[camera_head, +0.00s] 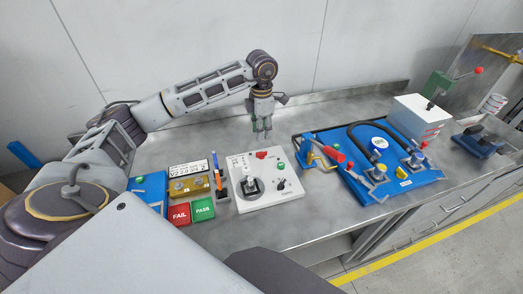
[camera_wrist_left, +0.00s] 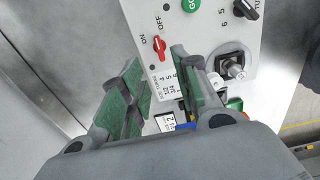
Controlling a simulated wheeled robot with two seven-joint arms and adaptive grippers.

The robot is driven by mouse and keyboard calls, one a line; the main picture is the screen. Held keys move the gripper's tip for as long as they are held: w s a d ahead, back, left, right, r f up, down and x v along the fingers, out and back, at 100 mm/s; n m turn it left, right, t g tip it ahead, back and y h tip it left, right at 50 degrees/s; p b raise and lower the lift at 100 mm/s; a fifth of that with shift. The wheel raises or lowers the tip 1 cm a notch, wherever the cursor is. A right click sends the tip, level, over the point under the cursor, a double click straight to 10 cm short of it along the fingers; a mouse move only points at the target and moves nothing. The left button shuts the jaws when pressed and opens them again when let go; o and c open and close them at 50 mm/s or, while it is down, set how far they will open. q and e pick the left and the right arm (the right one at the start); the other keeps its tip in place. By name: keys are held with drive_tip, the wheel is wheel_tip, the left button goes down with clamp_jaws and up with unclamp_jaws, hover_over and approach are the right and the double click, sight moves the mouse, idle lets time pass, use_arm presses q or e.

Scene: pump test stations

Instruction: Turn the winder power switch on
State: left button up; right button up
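The white winder control box (camera_head: 272,200) stands on the metal bench in the middle of the head view. Its red power switch (camera_head: 262,155) is near the far edge of the top. In the left wrist view the red switch (camera_wrist_left: 159,46) sits by the labels ON and OFF; I cannot clearly tell which one it points to. My left gripper (camera_head: 262,129) hangs fingers down just beyond the box, above the bench. In the wrist view its green-padded fingers (camera_wrist_left: 158,64) are apart, with nothing held, and the switch shows beyond the gap. My right gripper is out of view.
Left are red FAIL (camera_head: 180,214) and green PASS (camera_head: 203,209) blocks. Right is a blue pump fixture (camera_head: 408,184) with clamps. The bench behind the box is clear.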

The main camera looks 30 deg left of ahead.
sight(261, 152)
use_arm(q)
wheel_tip(261, 152, down, 9)
drive_tip(key=shift+r+p, duration=0.1)
drive_tip(key=shift+p, duration=0.3)
drive_tip(key=shift+f, duration=0.9)
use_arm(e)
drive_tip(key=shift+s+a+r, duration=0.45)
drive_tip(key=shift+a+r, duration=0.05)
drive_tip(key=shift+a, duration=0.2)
use_arm(q)
clamp_jaws()
